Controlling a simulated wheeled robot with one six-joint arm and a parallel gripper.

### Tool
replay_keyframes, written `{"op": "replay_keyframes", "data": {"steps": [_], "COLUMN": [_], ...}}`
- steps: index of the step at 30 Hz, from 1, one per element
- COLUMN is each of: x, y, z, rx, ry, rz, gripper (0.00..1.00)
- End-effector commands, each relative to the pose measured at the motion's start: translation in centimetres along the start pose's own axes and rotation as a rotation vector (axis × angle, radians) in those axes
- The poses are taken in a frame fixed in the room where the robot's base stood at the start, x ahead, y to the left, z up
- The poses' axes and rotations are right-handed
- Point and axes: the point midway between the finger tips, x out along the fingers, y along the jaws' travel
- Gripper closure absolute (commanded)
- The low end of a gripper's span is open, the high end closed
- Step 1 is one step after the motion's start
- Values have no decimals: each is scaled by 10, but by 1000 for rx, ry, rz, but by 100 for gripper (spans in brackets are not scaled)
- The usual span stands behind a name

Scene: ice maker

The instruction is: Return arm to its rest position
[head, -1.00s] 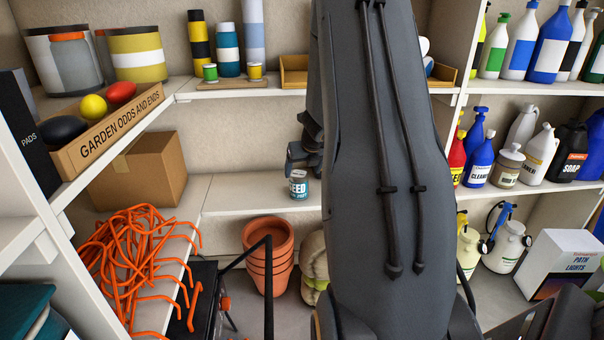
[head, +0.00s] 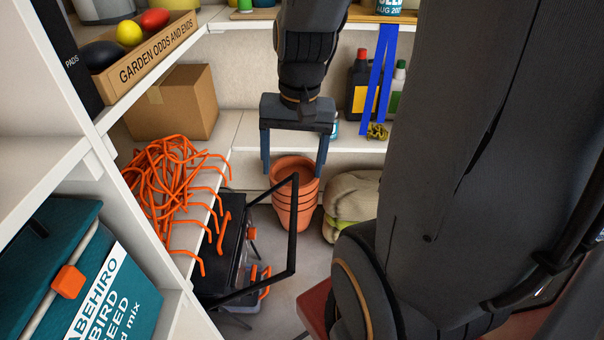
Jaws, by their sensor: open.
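My gripper (head: 294,172) hangs pointing down in the upper middle of the head view. Its two fingers are spread wide with nothing between them. It appears in front of the middle back shelf, with the stack of terracotta pots (head: 296,190) seen behind and below the fingertips. My wrist rises above it out of the top of the picture, and another large dark link of my arm fills the right side. A small tin (head: 335,126) stands on the back shelf, mostly hidden behind the gripper.
A black frame (head: 294,225) and a pale sack (head: 350,200) are low down. Dark bottles (head: 361,82) stand right of my wrist. A seed bag (head: 110,290) is at lower left.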

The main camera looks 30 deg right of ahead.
Motion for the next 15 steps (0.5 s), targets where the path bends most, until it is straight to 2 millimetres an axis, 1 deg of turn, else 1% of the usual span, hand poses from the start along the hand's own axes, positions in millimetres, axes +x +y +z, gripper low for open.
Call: {"op": "replay_keyframes", "data": {"steps": [1, 3, 6, 9, 15], "x": [-2, -4, -5, -5, -5], "y": [5, 11, 17, 19, 19], "z": [16, 30, 41, 43, 43], "rx": [-122, -252, -353, -381, -378], "ry": [-13, -31, -46, -50, -50], "rz": [26, 55, 78, 84, 83], "gripper": [25, 25, 25, 25, 25]}}
